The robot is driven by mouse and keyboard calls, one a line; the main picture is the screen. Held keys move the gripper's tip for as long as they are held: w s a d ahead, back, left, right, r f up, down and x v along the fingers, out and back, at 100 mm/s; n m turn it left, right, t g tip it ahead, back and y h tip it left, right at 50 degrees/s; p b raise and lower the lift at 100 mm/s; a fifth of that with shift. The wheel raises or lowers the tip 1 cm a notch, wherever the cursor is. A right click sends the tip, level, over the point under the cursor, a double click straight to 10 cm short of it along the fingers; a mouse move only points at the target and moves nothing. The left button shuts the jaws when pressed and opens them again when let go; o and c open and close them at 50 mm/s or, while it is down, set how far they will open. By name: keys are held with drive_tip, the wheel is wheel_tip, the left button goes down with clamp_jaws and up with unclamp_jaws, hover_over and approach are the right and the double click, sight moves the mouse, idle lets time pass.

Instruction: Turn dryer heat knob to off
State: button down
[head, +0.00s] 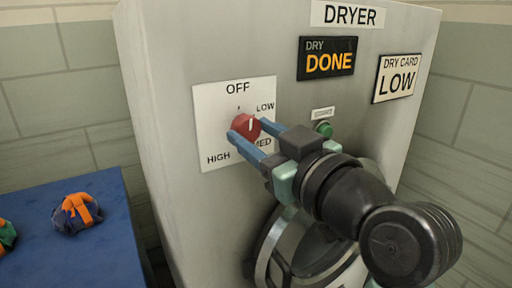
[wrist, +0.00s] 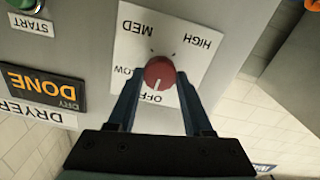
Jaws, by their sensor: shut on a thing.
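The red heat knob (head: 246,126) sits on a white dial plate (head: 211,104) on the dryer front, with OFF at the top, LOW to the right, MED below and HIGH at lower left. My gripper (head: 248,129) has its two blue fingers around the knob, one on each side. The knob also shows in the wrist view (wrist: 160,70), upside down, between the fingertips of my gripper (wrist: 159,76). Its white mark points roughly toward OFF; I cannot tell if it lines up exactly. A finger partly covers MED in the head view.
The dryer (head: 160,70) has a DRY DONE sign (head: 328,58), a DRY CARD LOW sign (head: 397,78) and a green start button (head: 324,129). Its round door (head: 268,245) is below my arm. A blue table (head: 100,250) with an orange and dark bag (head: 77,213) stands at left.

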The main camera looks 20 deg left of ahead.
drive_tip(key=shift+n+b, duration=0.35)
drive_tip(key=shift+n, duration=0.25)
drive_tip(key=shift+c, duration=1.5)
unclamp_jaws()
drive_tip(key=shift+d, duration=0.1)
drive_tip(key=v, duration=1.2)
drive_tip(key=shift+s+d, duration=0.25)
drive_tip(key=shift+s, duration=0.1)
